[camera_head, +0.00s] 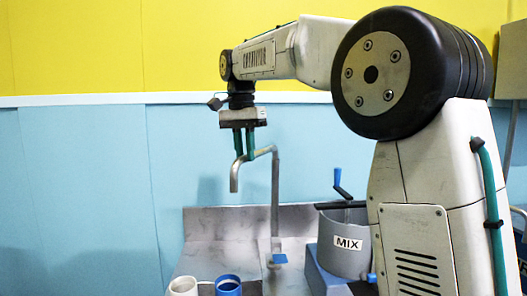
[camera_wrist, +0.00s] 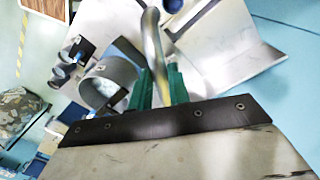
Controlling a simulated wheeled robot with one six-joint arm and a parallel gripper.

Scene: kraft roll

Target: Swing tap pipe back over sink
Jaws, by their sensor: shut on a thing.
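The grey metal tap pipe (camera_head: 275,195) rises from the worktop, bends left at the top and ends in a spout turned down. It also shows in the wrist view (camera_wrist: 151,30), running between the fingers. My gripper (camera_head: 244,150) points down with its green fingers shut on the pipe's upper arm, close to the spout bend. The fingers also show in the wrist view (camera_wrist: 159,88). A blue lever (camera_head: 279,259) sits at the pipe's foot. The grey metal sink unit (camera_head: 208,222) stands below and behind; its basin is hard to make out, so I cannot tell if the spout is over it.
A grey pot marked MIX (camera_head: 345,245), with a blue crank handle (camera_head: 340,180), stands right of the pipe. A white cup (camera_head: 183,287) and a blue cup (camera_head: 228,286) stand at the front. Open air lies left of the spout, before the blue wall.

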